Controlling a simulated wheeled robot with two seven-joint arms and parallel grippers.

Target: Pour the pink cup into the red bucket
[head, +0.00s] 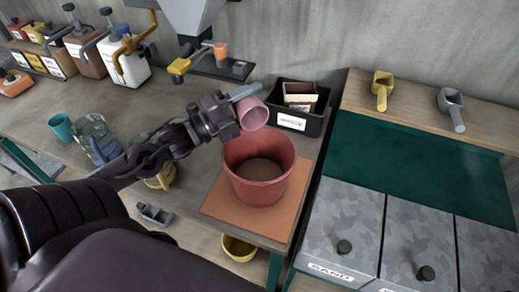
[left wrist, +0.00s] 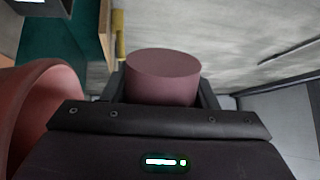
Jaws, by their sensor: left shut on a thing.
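The pink cup (head: 252,113) is in my left gripper (head: 238,114), held above the back rim of the red bucket and tilted on its side. In the left wrist view the pink cup (left wrist: 163,75) sits between the two dark fingers (left wrist: 163,88). The red bucket (head: 262,183) stands upright on an orange-brown mat (head: 222,206), with a brown layer visible inside. Part of the red bucket (left wrist: 35,110) also shows at the left of the left wrist view. Whether anything is in the cup is hidden. My right gripper is not in view.
A black box (head: 312,124) with packets stands just behind the bucket. Yellow (head: 382,88) and grey (head: 452,106) scoops lie on the wooden shelf at right. A glass jug (head: 95,138) and teal cup (head: 61,127) stand at left. A grey hopper (head: 190,14) hangs above the back.

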